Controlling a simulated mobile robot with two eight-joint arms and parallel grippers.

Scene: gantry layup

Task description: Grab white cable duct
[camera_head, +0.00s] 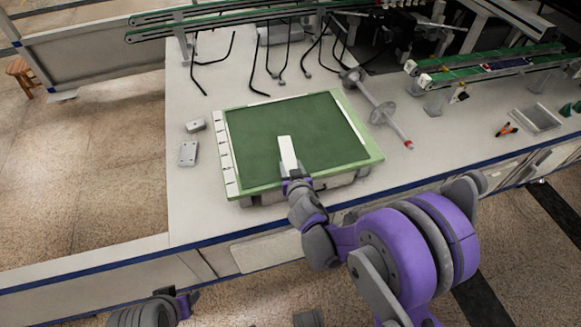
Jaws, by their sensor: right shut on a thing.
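A short white cable duct piece (288,152) extends over the green mat (260,125), toward its front edge. My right gripper (291,174) is at the near end of this piece and shut on it. The fingers are small here and partly hidden by my wrist. Whether the piece touches the mat or is held just above it is unclear. My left gripper (186,303) is at the bottom left, off the table's front edge and far from the duct. Its fingers are too small and partly hidden to read.
The mat lies on a box-like base on the white table (190,220). Two small grey blocks (188,153) lie left of it. A grey spool on a rod (383,112) stands right, with black cables (283,60) behind. Orange-handled pliers (506,130) and a tray (536,119) lie farther right.

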